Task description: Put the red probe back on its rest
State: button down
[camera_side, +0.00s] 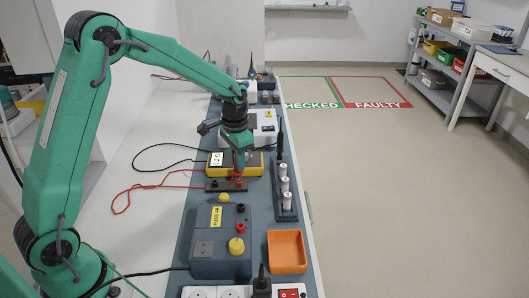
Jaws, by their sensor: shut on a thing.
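My gripper (240,165) points down over the yellow meter (254,168) in the middle of the bench. It is shut on the red probe (239,178), of which only a small red part shows at the fingertips. A red lead loops over the white bench at left and runs toward it. Just in front of the meter is a low dark block (225,185) with a red spot and a black spot on top. I cannot tell whether this block is the probe's rest, or whether the probe touches it.
A grey box with a yellow knob (236,246) and an orange tray (287,251) are nearer the camera. A dark rack with white cylinders (285,187) stands right of the meter. A white device (264,127) is behind. The floor at right is clear.

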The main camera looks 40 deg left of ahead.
jog(key=shift+f, duration=0.65)
dwell(0.7)
jog(key=c, duration=1.3)
grip_release()
jog(key=shift+o, duration=0.2)
jog(key=shift+r, duration=3.9)
jog(key=shift+s+r, duration=0.1)
